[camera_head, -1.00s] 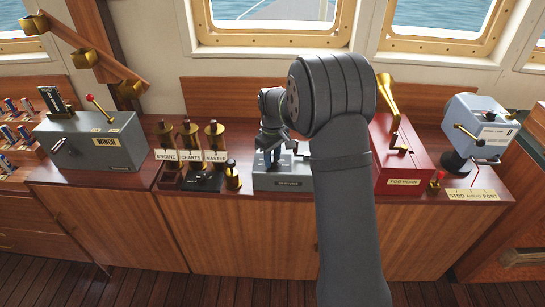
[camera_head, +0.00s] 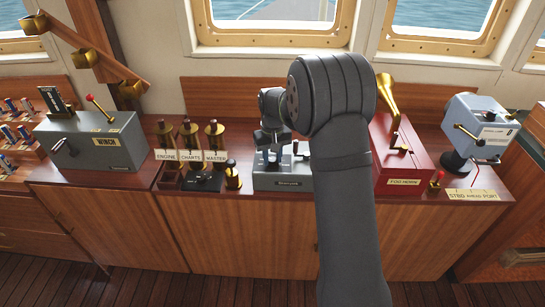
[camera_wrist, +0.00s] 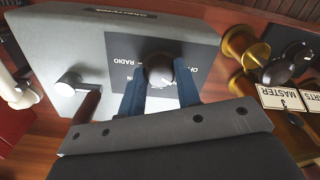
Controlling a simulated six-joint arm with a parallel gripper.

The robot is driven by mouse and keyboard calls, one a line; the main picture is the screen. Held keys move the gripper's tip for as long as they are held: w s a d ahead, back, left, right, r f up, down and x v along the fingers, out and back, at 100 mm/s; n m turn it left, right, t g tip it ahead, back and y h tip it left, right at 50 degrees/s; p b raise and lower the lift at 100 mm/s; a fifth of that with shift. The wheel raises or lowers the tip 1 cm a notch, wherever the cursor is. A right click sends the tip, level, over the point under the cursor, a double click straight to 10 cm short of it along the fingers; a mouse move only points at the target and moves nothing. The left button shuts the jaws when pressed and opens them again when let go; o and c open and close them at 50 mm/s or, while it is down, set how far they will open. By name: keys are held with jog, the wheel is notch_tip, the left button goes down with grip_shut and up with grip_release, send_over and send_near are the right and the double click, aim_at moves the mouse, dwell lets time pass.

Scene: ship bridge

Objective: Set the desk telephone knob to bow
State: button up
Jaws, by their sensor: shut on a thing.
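A low grey box (camera_head: 284,184) stands on the wooden console under my gripper (camera_head: 272,158). Its front label is too small to read. In the wrist view the grey box (camera_wrist: 70,35) has a dark plate (camera_wrist: 205,52) with pale lettering; "RADIO" is readable and other words are partly covered. A round dark knob with a pale top (camera_wrist: 160,70) sits on this plate. The blue fingers of my gripper (camera_wrist: 160,80) are closed on either side of this knob. The knob's pointer and the word "bow" cannot be made out.
A red fog horn box (camera_head: 400,155) stands to the right, and a grey winch box (camera_head: 95,140) farther left.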

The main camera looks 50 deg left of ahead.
aim_at(272, 159)
jog(key=m, duration=0.6)
jog(key=shift+m, duration=0.3)
jog(key=m, duration=0.5)
jog(key=shift+m, duration=0.4)
jog(key=o, duration=1)
jog(key=shift+r, duration=0.1)
notch_tip(272, 159, up, 17)
jog(key=shift+r, duration=0.15)
